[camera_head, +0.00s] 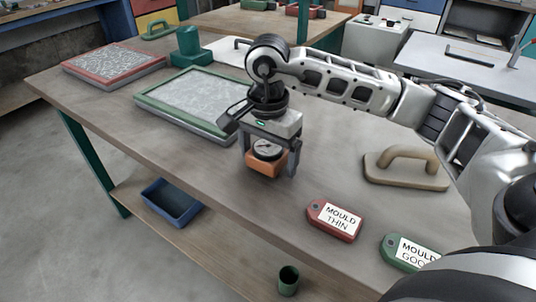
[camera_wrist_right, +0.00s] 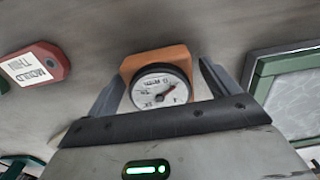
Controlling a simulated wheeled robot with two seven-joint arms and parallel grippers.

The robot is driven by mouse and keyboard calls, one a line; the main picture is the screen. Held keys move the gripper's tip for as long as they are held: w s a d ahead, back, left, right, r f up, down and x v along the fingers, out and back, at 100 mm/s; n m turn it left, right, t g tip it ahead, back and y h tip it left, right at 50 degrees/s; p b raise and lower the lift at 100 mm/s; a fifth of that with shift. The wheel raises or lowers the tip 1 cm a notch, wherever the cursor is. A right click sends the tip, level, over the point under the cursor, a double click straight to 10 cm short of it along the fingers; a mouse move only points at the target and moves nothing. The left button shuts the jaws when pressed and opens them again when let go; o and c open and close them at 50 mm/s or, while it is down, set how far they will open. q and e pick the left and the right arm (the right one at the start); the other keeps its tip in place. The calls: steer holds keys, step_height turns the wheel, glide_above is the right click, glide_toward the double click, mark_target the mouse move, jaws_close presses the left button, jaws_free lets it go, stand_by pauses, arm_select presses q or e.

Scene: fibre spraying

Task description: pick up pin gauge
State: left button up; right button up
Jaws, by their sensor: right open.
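The pin gauge (camera_head: 266,153) has a round white dial in a black ring on an orange block. It stands on the wooden table near the front edge. My right gripper (camera_head: 268,168) is open above it, with one finger on each side of the orange block. In the right wrist view the pin gauge (camera_wrist_right: 160,86) sits between the two open fingers (camera_wrist_right: 160,85), dial facing the camera. I cannot tell whether either finger touches it. My left gripper is not in view.
A red "MOULD THIN" tag (camera_head: 335,219) and a green "MOULD GOOD" tag (camera_head: 408,252) lie to the right. A beige handled float (camera_head: 405,170) lies behind them. A green-framed mould (camera_head: 146,101) and a red-framed mould (camera_head: 76,69) lie left. A blue bin (camera_head: 172,203) is on the lower shelf.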

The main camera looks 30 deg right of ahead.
steer(key=shift+f, duration=0.2)
steer(key=c, duration=1.2)
steer(key=shift+r, duration=0.1)
